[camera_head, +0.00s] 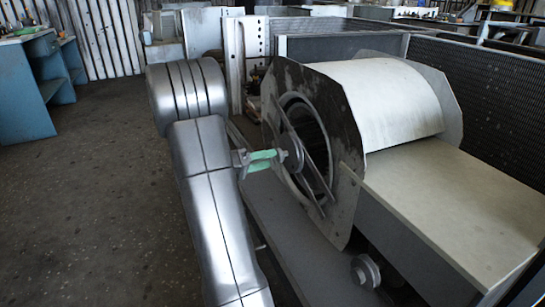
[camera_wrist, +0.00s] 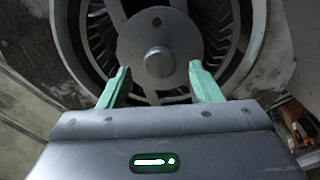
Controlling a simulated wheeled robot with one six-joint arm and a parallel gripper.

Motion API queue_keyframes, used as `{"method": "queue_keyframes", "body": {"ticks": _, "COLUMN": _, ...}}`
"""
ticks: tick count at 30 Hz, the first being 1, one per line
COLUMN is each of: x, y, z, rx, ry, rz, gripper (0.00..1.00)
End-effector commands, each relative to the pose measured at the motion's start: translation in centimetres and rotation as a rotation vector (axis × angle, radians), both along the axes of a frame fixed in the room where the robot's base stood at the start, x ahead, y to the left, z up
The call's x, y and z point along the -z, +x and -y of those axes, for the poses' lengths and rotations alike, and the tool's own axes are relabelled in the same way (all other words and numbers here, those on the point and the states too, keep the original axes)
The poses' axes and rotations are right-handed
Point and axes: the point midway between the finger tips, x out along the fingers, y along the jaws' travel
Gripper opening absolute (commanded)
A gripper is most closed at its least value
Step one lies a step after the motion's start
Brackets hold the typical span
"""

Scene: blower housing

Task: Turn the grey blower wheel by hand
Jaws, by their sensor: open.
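The grey blower wheel (camera_head: 312,138) sits inside the round opening of the blower housing (camera_head: 395,95), behind diagonal struts. In the wrist view its vanes (camera_wrist: 101,32) show around a flat grey disc (camera_wrist: 182,38) with a round hub end (camera_wrist: 159,62) at its middle. My gripper (camera_head: 263,158) has pale green fingers and points at the opening from the left. In the wrist view my gripper (camera_wrist: 159,75) is open and empty, with one finger on either side of the hub end. Whether the fingertips touch the disc I cannot tell.
A pale flat duct (camera_head: 445,205) runs from the housing to the right. A small pulley (camera_head: 365,271) sits low in front of it. Mesh panels (camera_head: 470,110) stand behind. The floor (camera_head: 90,200) at the left is clear up to a blue bench (camera_head: 22,90).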

Motion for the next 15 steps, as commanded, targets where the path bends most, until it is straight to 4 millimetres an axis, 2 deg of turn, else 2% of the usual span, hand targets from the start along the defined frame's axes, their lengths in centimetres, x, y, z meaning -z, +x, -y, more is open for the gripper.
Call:
{"method": "queue_keyframes", "body": {"ticks": 1, "x": -0.2, "y": -0.3, "z": -1.2, "rx": -0.007, "ry": 0.0, "rz": -0.001, "gripper": 0.58}}
{"method": "queue_keyframes", "body": {"ticks": 9, "x": -0.2, "y": -2.1, "z": -6.1, "rx": -0.006, "ry": 0.0, "rz": -0.002, "gripper": 0.58}}
{"method": "queue_keyframes", "body": {"ticks": 15, "x": -0.1, "y": -3.1, "z": -8.7, "rx": -0.003, "ry": 0.0, "rz": -0.002, "gripper": 0.58}}
